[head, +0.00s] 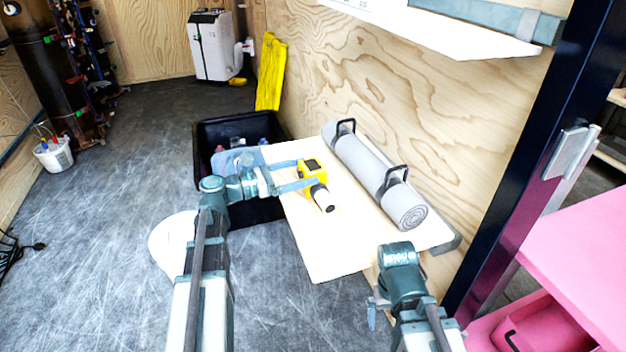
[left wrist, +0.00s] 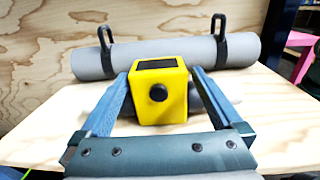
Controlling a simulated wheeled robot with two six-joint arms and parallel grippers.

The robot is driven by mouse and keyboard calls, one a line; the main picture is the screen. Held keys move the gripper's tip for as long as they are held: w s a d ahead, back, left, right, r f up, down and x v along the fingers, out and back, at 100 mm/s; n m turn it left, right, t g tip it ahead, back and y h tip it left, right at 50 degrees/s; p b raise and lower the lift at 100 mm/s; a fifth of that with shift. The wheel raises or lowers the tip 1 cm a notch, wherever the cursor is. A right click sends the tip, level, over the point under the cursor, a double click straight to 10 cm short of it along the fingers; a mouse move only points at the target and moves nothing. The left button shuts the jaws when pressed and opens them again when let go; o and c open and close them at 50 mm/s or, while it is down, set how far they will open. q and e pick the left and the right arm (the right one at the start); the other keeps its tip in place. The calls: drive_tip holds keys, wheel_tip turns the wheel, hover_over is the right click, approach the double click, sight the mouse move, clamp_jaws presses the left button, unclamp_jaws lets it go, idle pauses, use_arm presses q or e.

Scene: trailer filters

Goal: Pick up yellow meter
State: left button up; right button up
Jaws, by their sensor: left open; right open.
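The yellow meter (head: 311,172) stands on a pale wooden board (head: 318,255), with a dark panel on its top and a white and black cylindrical part beside it toward the front. My left gripper (head: 308,173) is open, with its fingers reaching toward the meter. In the left wrist view the meter (left wrist: 158,92) stands between the two spread fingers of my left gripper (left wrist: 160,97), a dark round knob facing me. I cannot tell whether the fingers touch it. My right gripper (head: 374,312) is open and empty, low in front of the board, partly hidden by its arm.
A grey rolled mat (head: 372,172) with black straps lies behind the meter against the plywood wall; it also fills the back of the left wrist view (left wrist: 180,54). A black crate (head: 204,150) stands left of the board. A dark post (head: 520,150) and pink surface (head: 585,260) are at right.

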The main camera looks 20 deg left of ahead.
sight(322, 165)
use_arm(q)
drive_tip(key=shift+w+d, duration=0.35)
drive_tip(key=shift+d, duration=0.1)
drive_tip(key=x, duration=0.5)
drive_tip(key=shift+w+r, duration=0.1)
drive_tip(key=shift+w, duration=0.05)
drive_tip(key=c, duration=1.3)
drive_tip(key=shift+r, duration=0.1)
wheel_tip(322, 165, up, 10)
drive_tip(key=p, duration=1)
